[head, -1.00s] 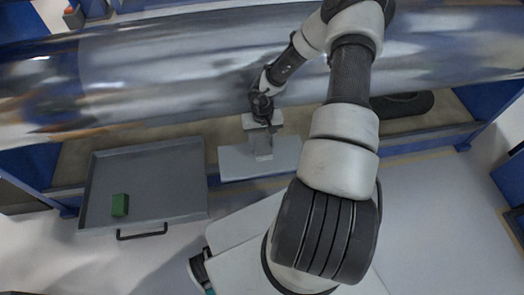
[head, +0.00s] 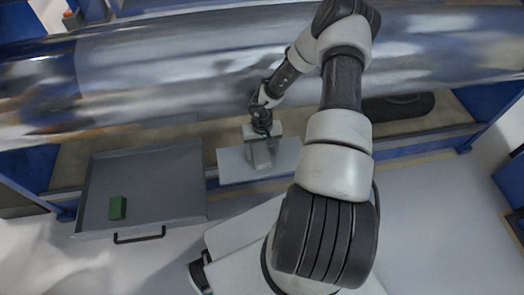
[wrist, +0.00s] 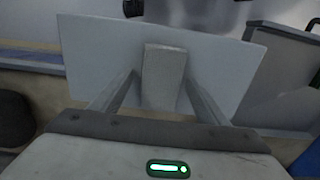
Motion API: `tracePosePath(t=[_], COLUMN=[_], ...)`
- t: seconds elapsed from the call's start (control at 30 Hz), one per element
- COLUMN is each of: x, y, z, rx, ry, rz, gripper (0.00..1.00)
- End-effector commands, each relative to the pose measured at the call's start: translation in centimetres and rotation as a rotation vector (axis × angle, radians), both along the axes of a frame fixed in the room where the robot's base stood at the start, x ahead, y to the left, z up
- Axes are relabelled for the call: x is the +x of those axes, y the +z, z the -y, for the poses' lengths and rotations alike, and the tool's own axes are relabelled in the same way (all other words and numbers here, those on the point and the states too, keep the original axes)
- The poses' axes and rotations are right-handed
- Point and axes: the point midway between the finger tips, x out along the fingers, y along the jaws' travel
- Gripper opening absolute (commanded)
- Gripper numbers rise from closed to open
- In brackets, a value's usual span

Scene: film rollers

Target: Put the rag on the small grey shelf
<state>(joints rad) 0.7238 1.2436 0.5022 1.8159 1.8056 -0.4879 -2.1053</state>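The small grey shelf (head: 230,166) is a pale flat plate in front of the big shiny roller in the head view. It also fills the upper middle of the wrist view (wrist: 95,60). My gripper (head: 262,152) is over the shelf, pointing down at it. The rag (wrist: 164,75) is a light grey, block-like piece between my two fingertips in the wrist view. The fingertips lie against its sides, so the gripper looks shut on it. In the head view the rag is hard to tell from the fingers. Whether it touches the shelf is unclear.
A grey tray (head: 180,190) with a black handle (head: 139,235) lies left of the shelf, holding a green block (head: 117,208). The shiny roller (head: 170,75) runs across behind. A dark cylinder (head: 398,107) lies at the right. Floor at right (head: 435,215) is clear.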

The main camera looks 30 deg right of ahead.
Motion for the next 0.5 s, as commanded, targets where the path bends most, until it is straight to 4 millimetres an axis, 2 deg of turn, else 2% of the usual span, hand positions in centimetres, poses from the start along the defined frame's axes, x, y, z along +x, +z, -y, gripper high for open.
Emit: tracePosePath(t=[0.17,0.27,0.5], x=[0.0,0.0,0.0], y=[0.2,1.4,6.6], z=[0.0,0.1,0.1], rx=[0.000,0.000,-0.001], ry=[0.000,0.000,0.000], rz=[0.001,0.001,0.002], gripper=[0.69,0.69,0.69])
